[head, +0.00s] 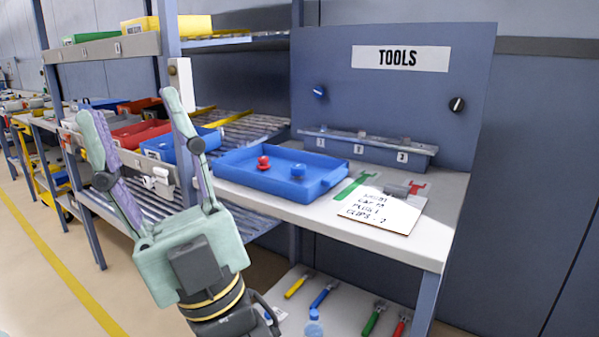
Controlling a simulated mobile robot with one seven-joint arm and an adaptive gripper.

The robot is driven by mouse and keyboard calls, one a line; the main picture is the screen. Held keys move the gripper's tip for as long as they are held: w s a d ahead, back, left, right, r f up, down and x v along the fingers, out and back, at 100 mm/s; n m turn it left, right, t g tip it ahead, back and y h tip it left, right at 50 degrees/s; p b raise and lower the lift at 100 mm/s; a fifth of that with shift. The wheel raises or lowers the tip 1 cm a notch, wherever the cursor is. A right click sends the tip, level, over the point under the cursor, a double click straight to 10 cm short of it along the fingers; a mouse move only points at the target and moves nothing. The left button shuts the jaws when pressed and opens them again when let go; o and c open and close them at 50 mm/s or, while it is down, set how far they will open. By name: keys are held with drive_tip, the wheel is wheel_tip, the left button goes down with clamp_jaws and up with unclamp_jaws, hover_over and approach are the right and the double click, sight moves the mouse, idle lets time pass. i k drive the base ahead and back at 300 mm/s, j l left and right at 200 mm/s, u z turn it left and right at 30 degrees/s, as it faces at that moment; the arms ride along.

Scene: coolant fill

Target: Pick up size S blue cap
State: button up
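A blue cap (298,171) lies in the shallow blue tray (268,184) on the white bench. A red cap (263,163) lies to its left in the same tray. Another small blue knob-like piece (319,92) is on the upright TOOLS panel. No size marking is readable on any of them. My gripper (128,104) is open and empty, its two fingers spread and pointing up. It is left of the tray and apart from it, nearer the camera.
A handwritten sheet (381,210) lies right of the tray on the bench (425,244). The TOOLS panel (392,100) stands behind, with a numbered slot rack (368,151). Shelving with red and blue bins (140,134) is behind my gripper. Several coloured-handled tools lie on the lower shelf (345,312).

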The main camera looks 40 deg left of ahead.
sight(297, 170)
drive_tip(key=j+z, duration=0.2)
drive_tip(key=j, duration=0.35)
drive_tip(key=j+z, duration=0.25)
drive_tip(key=j, duration=0.35)
drive_tip(key=k+j+z, duration=0.2)
drive_tip(key=j, duration=0.35)
drive_tip(key=j+z, duration=0.25)
drive_tip(key=j, duration=0.35)
